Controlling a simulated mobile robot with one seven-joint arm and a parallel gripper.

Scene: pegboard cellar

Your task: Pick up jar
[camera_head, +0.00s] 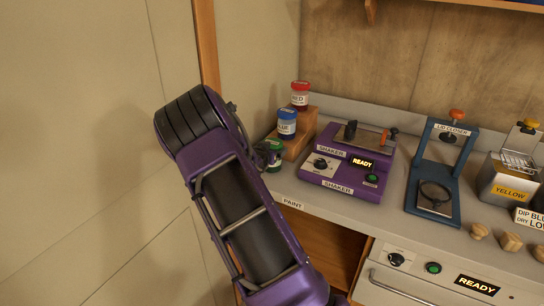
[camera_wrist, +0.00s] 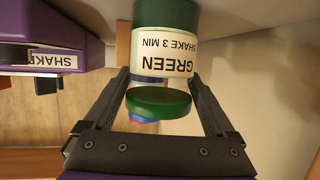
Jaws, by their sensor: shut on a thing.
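The green jar (camera_wrist: 165,50), with a green lid and a white label reading "GREEN SHAKE 3 MIN", is between the two dark fingers of my gripper (camera_wrist: 165,76) in the wrist view, where it appears upside down. The fingers are shut on it from both sides. In the head view the green jar (camera_head: 275,158) shows at the left end of the counter, partly hidden by my gripper and arm. I cannot tell whether it touches the counter. A blue jar (camera_head: 287,123) and a red jar (camera_head: 299,95) stand upright on a stepped wooden rack (camera_head: 304,130) behind it.
A purple shaker (camera_head: 335,187) with a "READY" display stands right of the jars. Farther right are a blue lid closer (camera_head: 434,200), a "YELLOW" dip tank (camera_head: 510,185) and several wooden knobs (camera_head: 511,242). A wall is close on the left.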

